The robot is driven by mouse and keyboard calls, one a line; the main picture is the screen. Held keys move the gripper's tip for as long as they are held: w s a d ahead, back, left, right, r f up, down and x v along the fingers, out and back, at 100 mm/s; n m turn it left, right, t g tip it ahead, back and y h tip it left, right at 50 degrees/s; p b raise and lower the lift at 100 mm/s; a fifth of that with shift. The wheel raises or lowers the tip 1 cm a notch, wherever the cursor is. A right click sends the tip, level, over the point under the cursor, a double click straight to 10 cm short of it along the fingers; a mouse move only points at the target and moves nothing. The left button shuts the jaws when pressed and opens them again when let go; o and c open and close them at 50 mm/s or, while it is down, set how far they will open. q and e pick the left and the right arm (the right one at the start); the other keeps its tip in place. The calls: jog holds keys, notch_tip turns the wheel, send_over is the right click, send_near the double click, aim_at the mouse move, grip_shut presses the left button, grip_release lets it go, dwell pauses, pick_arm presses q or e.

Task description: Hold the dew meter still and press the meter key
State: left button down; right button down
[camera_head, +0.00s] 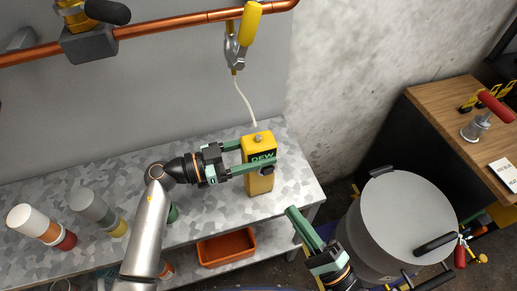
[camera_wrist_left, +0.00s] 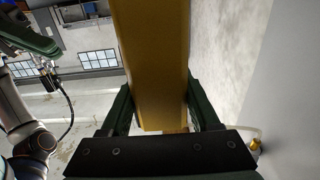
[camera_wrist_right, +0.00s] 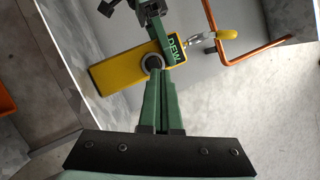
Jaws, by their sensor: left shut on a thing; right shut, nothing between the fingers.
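The yellow dew meter (camera_head: 258,184) stands upright near the right end of the speckled bench, with a dark DEW panel and a round dark key (camera_head: 266,170) on its front. My left gripper (camera_head: 258,157) is shut around its sides; the left wrist view shows the yellow body (camera_wrist_left: 152,60) between both fingers. My right gripper (camera_head: 291,210) is shut and empty, in front of and to the right of the meter, apart from it in the head view. In the right wrist view, its fingertips (camera_wrist_right: 154,78) line up just below the key (camera_wrist_right: 153,62); contact cannot be told.
A pale cable runs from the meter's top to a valve with a yellow handle (camera_head: 250,22) on the copper pipe (camera_head: 180,20). Capped bottles (camera_head: 42,225) stand at the bench's left. A large grey drum (camera_head: 400,215) stands at the right. An orange bin (camera_head: 226,248) sits below the bench.

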aim_at(268, 171)
jog(key=w+a+r+n+g+y, duration=0.1)
jog(key=w+a+n+g+y, duration=0.2)
jog(key=n, duration=1.3)
jog(key=shift+w+a+r+g+y, duration=0.15)
jog(key=shift+w+r+g+y, duration=0.2)
jog(key=shift+w+g+y, duration=1.3)
jog(key=shift+w+g+h, duration=0.55)
jog(key=shift+g, duration=0.1)
